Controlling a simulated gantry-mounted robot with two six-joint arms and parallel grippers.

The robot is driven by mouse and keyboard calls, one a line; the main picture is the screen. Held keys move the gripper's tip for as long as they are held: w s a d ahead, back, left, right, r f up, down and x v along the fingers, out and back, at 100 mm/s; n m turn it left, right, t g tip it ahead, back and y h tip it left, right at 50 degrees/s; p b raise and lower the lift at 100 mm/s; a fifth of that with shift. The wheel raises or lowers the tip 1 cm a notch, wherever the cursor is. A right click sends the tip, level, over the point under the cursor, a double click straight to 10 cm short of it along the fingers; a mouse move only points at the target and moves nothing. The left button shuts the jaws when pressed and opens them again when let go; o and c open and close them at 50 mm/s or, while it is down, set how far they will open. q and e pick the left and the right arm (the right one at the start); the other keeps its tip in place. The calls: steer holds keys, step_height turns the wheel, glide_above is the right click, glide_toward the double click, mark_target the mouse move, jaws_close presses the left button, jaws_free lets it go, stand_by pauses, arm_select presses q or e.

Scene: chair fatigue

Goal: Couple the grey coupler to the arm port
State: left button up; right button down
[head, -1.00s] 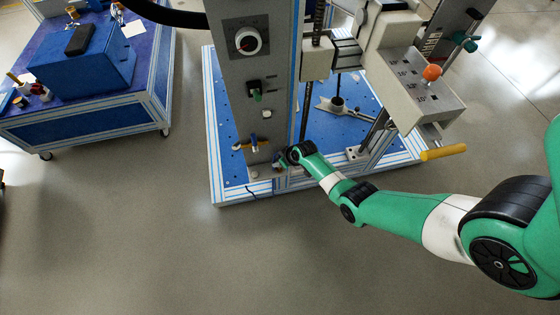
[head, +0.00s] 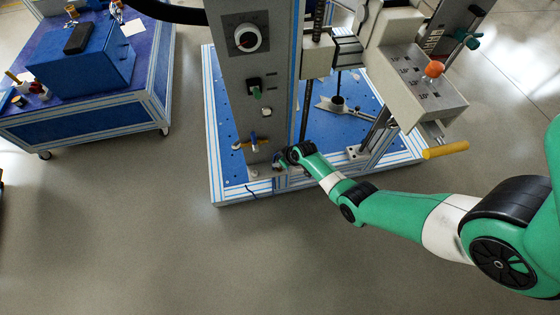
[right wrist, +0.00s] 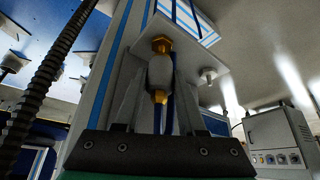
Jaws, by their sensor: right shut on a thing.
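In the right wrist view my right gripper (right wrist: 159,88) is shut on the grey coupler (right wrist: 160,72), a pale rounded body with brass at its lower end and a blue hose below. A brass fitting (right wrist: 161,44), seemingly the arm port, sits right above the coupler under a pale plate. The two line up and look to meet; I cannot tell whether they are locked. In the head view my right gripper (head: 281,161) is at the foot of the grey control column (head: 250,100); the coupler is too small to make out there. My left gripper is out of view.
A valve with yellow and blue parts (head: 250,144) sits on the column close to my gripper. The blue rig base (head: 222,140) has a striped frame. A yellow handle (head: 446,150) sticks out right. A blue cart (head: 80,115) stands left. The floor in front is clear.

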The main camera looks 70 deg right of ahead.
steer(key=shift+f+b, duration=0.85)
steer(key=shift+f, duration=0.15)
steer(key=shift+c, duration=2.1)
jaws_free()
steer(key=p+v, duration=1.1)
steer(key=shift+r, duration=0.35)
steer(key=shift+s, duration=0.1)
